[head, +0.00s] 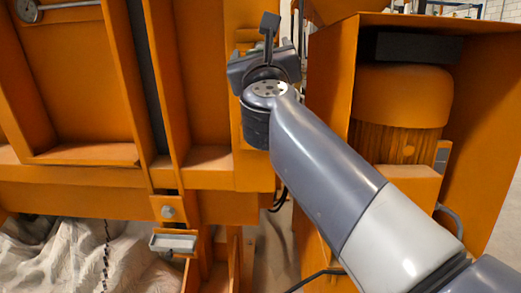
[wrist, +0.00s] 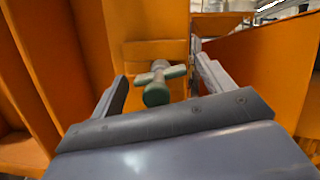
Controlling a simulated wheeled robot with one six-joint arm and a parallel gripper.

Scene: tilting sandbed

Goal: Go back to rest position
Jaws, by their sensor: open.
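My gripper (wrist: 160,70) is open, with its two grey fingers spread left and right in the wrist view. A green valve-like handle (wrist: 156,92) with a short crossbar shows between the fingers, in front of an orange panel. I see no contact between fingers and handle; the exact gap in depth cannot be told. In the head view my gripper (head: 268,38) is at the upper middle, in front of the orange machine frame (head: 205,100). My wrist and arm hide the handle there.
An orange housing with a rounded motor-like cover (head: 403,97) stands right of my arm. Orange upright beams are close on the left. A metal bracket (head: 173,243) juts out low, beside a pale crumpled sheet (head: 45,260). A dark cable runs under my arm.

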